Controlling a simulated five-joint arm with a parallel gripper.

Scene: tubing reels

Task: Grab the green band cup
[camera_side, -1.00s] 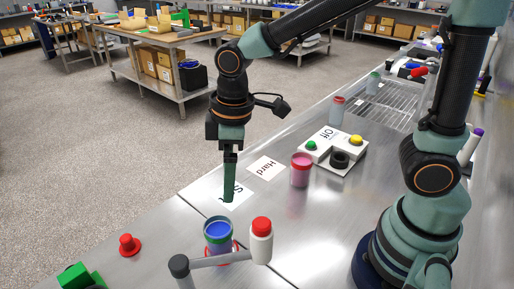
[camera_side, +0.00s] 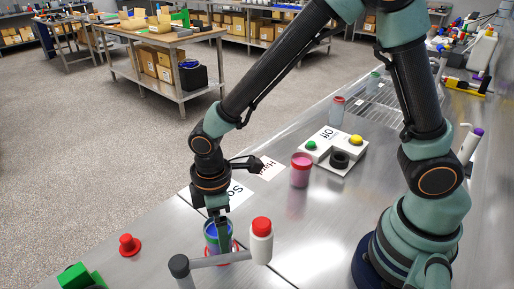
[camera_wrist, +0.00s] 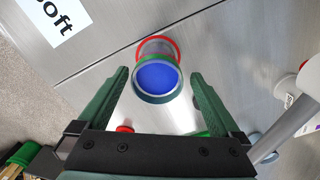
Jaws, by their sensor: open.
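The cup with the green band (camera_side: 210,236) and blue inside stands on a red ring on the metal table. In the wrist view the cup (camera_wrist: 158,78) shows its blue round opening between my fingertips, with clear gaps on both sides. My gripper (camera_side: 223,245) points down at the cup and is open. In the side view a finger covers part of the cup. The wrist view also shows my open gripper (camera_wrist: 160,74), with nothing held. I cannot tell how far the fingertips reach down beside the cup.
A red knob (camera_side: 129,245) and green block (camera_side: 80,277) lie left. A pink cup (camera_side: 301,170) and button box (camera_side: 333,146) stand behind.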

